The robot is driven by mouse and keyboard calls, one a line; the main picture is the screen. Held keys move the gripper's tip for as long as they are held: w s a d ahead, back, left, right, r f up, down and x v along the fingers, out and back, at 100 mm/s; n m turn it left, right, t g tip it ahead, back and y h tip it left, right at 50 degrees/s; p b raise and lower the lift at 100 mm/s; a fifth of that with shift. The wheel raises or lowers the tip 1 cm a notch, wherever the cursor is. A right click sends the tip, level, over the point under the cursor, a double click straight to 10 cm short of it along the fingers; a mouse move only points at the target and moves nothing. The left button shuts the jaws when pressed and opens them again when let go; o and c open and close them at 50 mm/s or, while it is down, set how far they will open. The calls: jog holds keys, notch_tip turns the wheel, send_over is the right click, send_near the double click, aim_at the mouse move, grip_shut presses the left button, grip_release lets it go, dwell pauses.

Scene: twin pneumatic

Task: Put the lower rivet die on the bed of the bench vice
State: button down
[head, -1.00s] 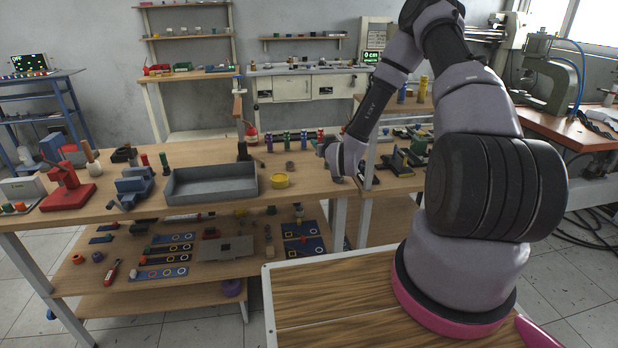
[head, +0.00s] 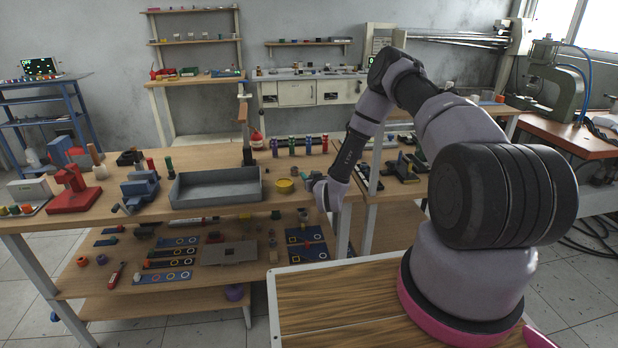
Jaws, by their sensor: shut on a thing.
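The bench vice (head: 139,187) is a small blue-grey vice on the left part of the wooden workbench, left of the grey tray. My gripper (head: 309,180) is at the right end of the bench, right of the yellow round dish and well apart from the vice. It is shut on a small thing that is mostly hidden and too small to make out. I cannot tell the lower rivet die apart from other small parts in this view. The bed of the vice is too small to see clearly.
The grey tray (head: 216,187) and the yellow dish (head: 284,186) lie between my gripper and the vice. A red press (head: 72,190) stands left of the vice. Several coloured bottles (head: 292,146) stand behind. The bench's front strip is mostly clear.

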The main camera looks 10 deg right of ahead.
jog(key=shift+f, duration=0.25)
jog(key=c, duration=0.9)
grip_release()
jog(key=shift+f, duration=0.1)
jog(key=o, duration=0.4)
